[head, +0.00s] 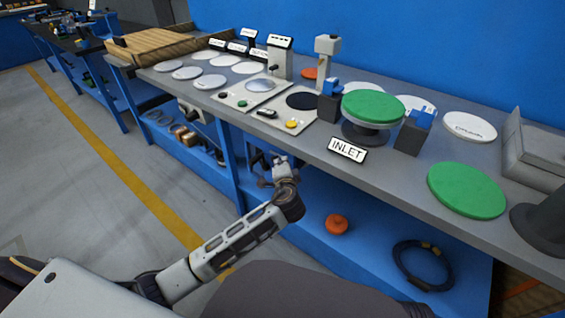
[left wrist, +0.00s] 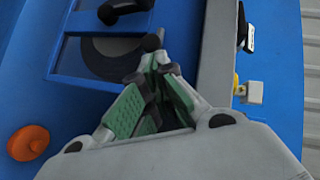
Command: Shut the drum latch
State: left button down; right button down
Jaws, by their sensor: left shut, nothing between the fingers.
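A grey drum (head: 366,132) with a green round lid (head: 373,106) stands on the bench behind the INLET sign (head: 347,149). A dark block with a blue top stands at each side of it, one on the left (head: 329,104) and one on the right (head: 411,132). I cannot tell which part is the latch, or its position. My left gripper (head: 281,163) is at the bench's front edge, left of the drum and apart from it. In the left wrist view its fingers (left wrist: 154,62) are shut and empty. My right gripper is not in view.
A loose green disc (head: 467,190) lies right of the drum. Panels with buttons, such as a yellow one (head: 291,124), and several white discs fill the left side. The bench's front edge (head: 318,160) is close to my gripper. The lower shelf holds an orange knob (head: 337,224) and a coiled hose (head: 422,264).

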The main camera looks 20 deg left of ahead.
pick_arm(q)
jog(key=v, duration=1)
jog(key=shift+s, duration=0.1)
dwell(0.5)
